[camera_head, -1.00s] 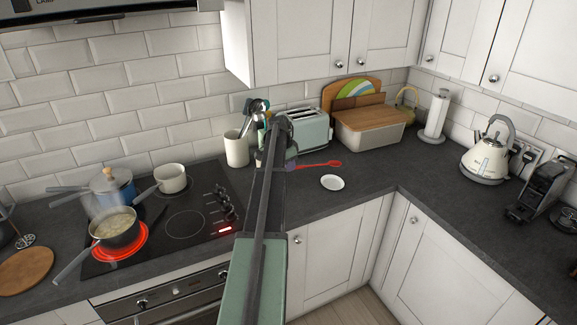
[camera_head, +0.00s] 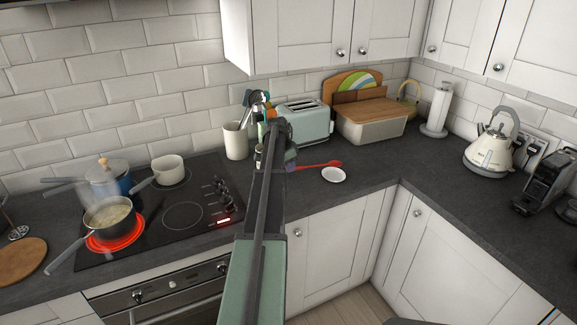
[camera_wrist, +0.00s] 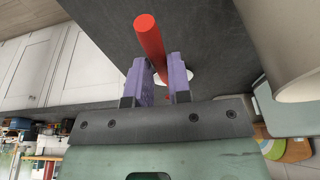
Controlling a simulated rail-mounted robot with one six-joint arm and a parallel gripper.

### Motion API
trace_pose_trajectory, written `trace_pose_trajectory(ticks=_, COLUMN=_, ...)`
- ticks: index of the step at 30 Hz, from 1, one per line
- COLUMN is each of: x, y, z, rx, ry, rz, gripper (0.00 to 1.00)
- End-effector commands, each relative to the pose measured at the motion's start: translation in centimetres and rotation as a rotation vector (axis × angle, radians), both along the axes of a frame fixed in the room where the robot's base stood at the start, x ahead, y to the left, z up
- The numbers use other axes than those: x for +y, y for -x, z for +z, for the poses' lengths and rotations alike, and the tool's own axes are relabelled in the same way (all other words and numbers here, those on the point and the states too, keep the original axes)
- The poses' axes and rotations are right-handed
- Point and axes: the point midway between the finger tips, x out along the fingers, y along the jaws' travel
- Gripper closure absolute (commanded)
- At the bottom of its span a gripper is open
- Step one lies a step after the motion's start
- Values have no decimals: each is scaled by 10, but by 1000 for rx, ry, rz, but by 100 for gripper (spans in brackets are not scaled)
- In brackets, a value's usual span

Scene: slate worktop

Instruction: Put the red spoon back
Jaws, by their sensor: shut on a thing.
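The red spoon (camera_head: 322,164) shows in the head view, its bowl end to the right, above the small white dish in the picture. My gripper (camera_head: 291,165) is at its left end, partly hidden behind my arm. In the wrist view the purple fingers of my gripper (camera_wrist: 162,80) are shut on the red handle (camera_wrist: 151,42), whose end points up in the picture. The spoon's bowl is hidden there. A cream utensil pot (camera_head: 236,141) with several utensils stands left of my gripper; a cream rim (camera_wrist: 290,50) fills the upper right of the wrist view.
The small white dish (camera_head: 333,175) lies on the worktop near its front edge. A mint toaster (camera_head: 304,122) and a bread bin (camera_head: 371,122) stand behind. At left a steaming pan (camera_head: 109,220) sits on a glowing red hob ring. Worktop right of the dish is clear.

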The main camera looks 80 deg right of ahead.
Motion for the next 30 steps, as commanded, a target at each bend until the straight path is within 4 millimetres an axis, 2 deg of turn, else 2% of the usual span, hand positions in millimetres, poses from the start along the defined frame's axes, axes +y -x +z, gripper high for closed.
trace_pose_trajectory(ticks=1, x=0, y=0, z=-10, rx=0, ry=0, rz=0, gripper=100)
trace_pose_trajectory(ticks=4, x=0, y=0, z=-17, rx=0, ry=0, rz=0, gripper=100)
trace_pose_trajectory(ticks=14, x=0, y=0, z=-18, rx=0, ry=0, rz=0, gripper=100)
trace_pose_trajectory(ticks=15, x=0, y=0, z=-18, rx=0, ry=0, rz=0, gripper=80)
trace_pose_trajectory(ticks=21, x=0, y=0, z=-18, rx=0, ry=0, rz=0, gripper=52)
trace_pose_trajectory(ticks=26, x=0, y=0, z=-18, rx=0, ry=0, rz=0, gripper=52)
trace_pose_trajectory(ticks=28, x=0, y=0, z=-18, rx=0, ry=0, rz=0, gripper=57)
trace_pose_trajectory(ticks=30, x=0, y=0, z=-18, rx=0, ry=0, rz=0, gripper=57)
